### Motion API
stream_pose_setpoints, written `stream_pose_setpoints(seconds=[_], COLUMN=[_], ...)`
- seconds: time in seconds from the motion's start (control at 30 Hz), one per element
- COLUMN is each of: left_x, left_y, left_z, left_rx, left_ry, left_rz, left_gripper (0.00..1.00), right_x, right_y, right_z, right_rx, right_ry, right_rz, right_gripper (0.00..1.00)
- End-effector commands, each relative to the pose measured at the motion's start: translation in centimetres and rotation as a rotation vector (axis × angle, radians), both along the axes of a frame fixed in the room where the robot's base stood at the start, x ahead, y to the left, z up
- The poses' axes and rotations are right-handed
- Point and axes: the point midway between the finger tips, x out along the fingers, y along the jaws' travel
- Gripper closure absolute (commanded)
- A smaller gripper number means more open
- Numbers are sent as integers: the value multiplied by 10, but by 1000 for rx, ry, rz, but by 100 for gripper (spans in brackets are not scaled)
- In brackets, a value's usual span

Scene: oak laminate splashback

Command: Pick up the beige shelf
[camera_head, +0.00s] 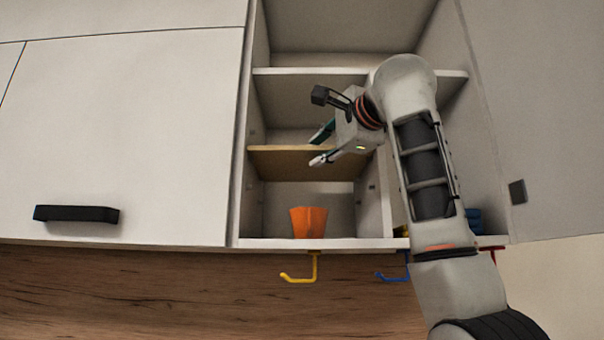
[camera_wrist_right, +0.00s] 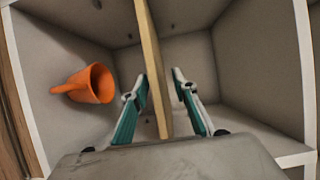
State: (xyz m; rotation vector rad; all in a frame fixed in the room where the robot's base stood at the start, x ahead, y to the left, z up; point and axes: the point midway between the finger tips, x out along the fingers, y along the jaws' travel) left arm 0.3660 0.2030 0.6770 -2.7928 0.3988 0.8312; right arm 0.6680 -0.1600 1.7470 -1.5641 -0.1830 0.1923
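The beige shelf (camera_head: 285,162) is a thin wooden board lying level inside the open cabinet, above an orange cup. In the right wrist view, the shelf (camera_wrist_right: 152,62) shows edge-on as an upright strip because the camera is turned. My right gripper (camera_head: 317,150) is open at the shelf's front edge, toward its right part. In the wrist view its two teal fingers (camera_wrist_right: 161,92) stand on either side of the board, with a visible gap on each side. The arm hides the shelf's right end in the head view. My left gripper is not in view.
The orange cup (camera_head: 309,222) stands on the cabinet floor below the shelf. A white shelf (camera_head: 300,72) spans above. An open door (camera_head: 545,120) is at right, a closed door (camera_head: 130,130) at left. Yellow (camera_head: 315,270) and blue (camera_head: 393,277) hooks hang underneath.

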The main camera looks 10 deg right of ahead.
Motion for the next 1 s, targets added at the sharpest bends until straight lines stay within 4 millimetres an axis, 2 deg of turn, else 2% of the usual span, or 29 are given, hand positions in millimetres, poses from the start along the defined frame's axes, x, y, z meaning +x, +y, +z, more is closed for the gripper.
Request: stream_pose_setpoints(seconds=[0.4, 0.6, 0.93, 0.97, 1.0], left_x=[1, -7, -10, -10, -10], left_y=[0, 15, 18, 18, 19], left_z=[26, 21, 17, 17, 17], left_rx=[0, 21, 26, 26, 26], left_ry=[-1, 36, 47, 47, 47], left_rz=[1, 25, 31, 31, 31], left_gripper=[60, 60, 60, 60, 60], right_x=[42, 66, 73, 73, 73], right_y=[10, 17, 20, 20, 20], right_z=[-3, -5, -8, -8, -8], right_rx=[0, 0, 0, 0, 0], right_ry=[2, 0, -1, -1, -1], right_rz=[-2, -2, -1, -1, -1], right_gripper=[72, 72, 72, 77, 88])
